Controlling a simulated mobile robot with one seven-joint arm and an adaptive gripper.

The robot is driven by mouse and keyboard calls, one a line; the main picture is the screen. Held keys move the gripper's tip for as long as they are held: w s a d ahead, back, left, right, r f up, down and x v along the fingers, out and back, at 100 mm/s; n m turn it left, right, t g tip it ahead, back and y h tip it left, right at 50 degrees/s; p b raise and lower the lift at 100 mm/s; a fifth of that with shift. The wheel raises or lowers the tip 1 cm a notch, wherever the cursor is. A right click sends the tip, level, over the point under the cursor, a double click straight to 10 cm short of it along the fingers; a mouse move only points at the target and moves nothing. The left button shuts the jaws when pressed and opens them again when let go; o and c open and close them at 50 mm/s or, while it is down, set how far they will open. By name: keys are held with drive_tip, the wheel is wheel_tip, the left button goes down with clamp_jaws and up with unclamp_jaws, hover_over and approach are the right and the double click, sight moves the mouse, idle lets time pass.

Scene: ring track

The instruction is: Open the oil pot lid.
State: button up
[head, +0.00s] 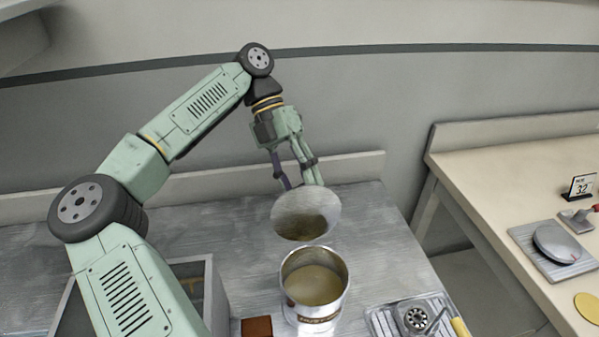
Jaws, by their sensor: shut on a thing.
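The oil pot (315,290) is a shiny metal can on the grey worktop, with a yellowish content showing through its open top. The round metal lid (305,214) is tilted up on edge above and behind the pot, off the opening. Whether the lid's lower edge touches the pot or is hinged to it I cannot tell. My gripper (298,186) is behind the lid at its upper edge, with its fingers pointing down and shut on the lid. The fingertips are partly hidden by the lid.
A grey open box (213,292) stands left of the pot, with a brown block (257,327) between them. A metal burner plate (413,318) with a yellow-handled tool is at right. A separate table (490,185) holds a scale (555,245) and number card. The worktop behind the pot has free room.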

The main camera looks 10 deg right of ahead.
drive_tip(key=o, duration=0.4)
drive_tip(key=shift+a+f, duration=0.1)
drive_tip(key=shift+f, duration=0.15)
drive_tip(key=shift+c, duration=0.2)
drive_tip(key=shift+w, duration=0.15)
drive_tip(key=shift+r, duration=0.15)
drive_tip(key=shift+r, duration=0.1)
drive_tip(key=v, duration=0.7)
drive_tip(key=shift+w+r, duration=0.2)
